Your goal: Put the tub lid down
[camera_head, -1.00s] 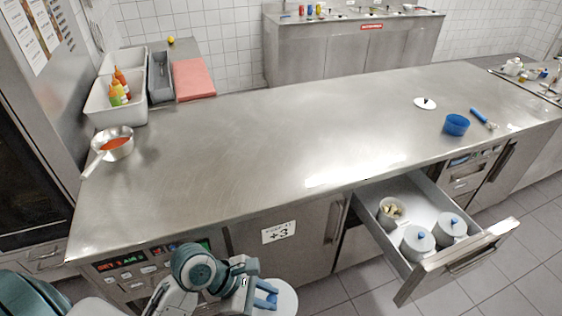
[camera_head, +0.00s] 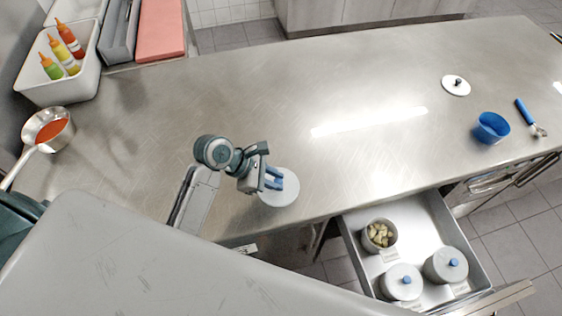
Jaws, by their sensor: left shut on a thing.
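My left gripper (camera_head: 272,179), with blue fingers, is shut on the tub lid (camera_head: 285,193), a pale round disc. The lid is over the front part of the steel counter (camera_head: 250,110); I cannot tell whether it touches the surface. The fingers hide the lid's knob. In the open drawer (camera_head: 424,215), an uncovered tub (camera_head: 380,246) holds pale chunks. Two other tubs there wear lids with blue knobs, one at the front (camera_head: 402,284) and one at the right (camera_head: 446,266). My right gripper is not in view.
A white lid with a dark knob (camera_head: 456,85), a blue bowl (camera_head: 491,128) and a blue-handled tool (camera_head: 530,116) lie at the right. A saucepan of red sauce (camera_head: 48,128) and a white bin with bottles (camera_head: 82,75) stand at the left. The counter's middle is clear.

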